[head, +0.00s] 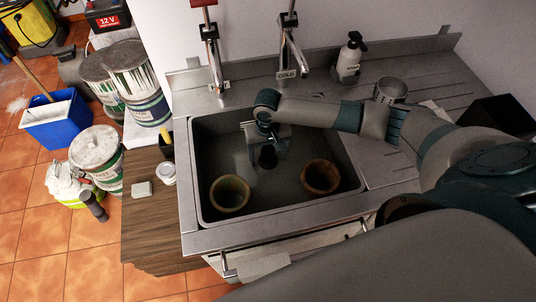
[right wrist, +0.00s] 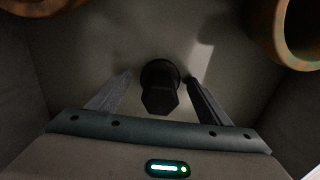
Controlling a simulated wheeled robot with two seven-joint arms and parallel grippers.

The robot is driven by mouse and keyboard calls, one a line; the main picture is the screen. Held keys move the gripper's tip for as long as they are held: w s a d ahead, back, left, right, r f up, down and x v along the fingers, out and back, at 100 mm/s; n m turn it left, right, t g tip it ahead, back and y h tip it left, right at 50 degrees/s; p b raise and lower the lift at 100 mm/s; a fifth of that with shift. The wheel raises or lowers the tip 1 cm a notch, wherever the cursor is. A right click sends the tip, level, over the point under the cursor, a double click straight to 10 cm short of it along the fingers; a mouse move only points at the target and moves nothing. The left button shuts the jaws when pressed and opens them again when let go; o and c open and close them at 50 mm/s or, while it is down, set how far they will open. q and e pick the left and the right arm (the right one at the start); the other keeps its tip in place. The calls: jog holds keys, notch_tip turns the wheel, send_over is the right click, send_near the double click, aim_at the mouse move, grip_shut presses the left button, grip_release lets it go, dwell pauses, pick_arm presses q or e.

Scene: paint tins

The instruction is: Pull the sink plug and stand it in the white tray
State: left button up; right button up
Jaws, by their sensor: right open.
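The black sink plug (head: 268,157) stands upright in the grey sink (head: 270,208). It also shows in the right wrist view (right wrist: 159,88), between the fingers. My right gripper (head: 267,147) reaches down into the sink, open, with a finger on either side of the plug. In the wrist view a gap shows at least on the plug's left side; I cannot tell whether the right finger touches it. I cannot pick out the white tray with certainty. My left gripper is out of view.
An olive pot (head: 230,193) and a brown pot (head: 320,177) stand in the sink on either side of the gripper. Two taps (head: 288,52) rise behind it. A soap bottle (head: 350,57) and a metal cup (head: 390,91) stand on the counter. Paint tins (head: 138,85) are at left.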

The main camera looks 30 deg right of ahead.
aim_at(267, 148)
jog(key=shift+f, duration=0.15)
jog(key=c, duration=1.3)
jog(key=shift+o, duration=0.2)
jog(key=shift+r+p, duration=1.6)
jog(key=shift+p, duration=0.75)
jog(key=shift+r+p, duration=2)
jog(key=shift+p, duration=0.6)
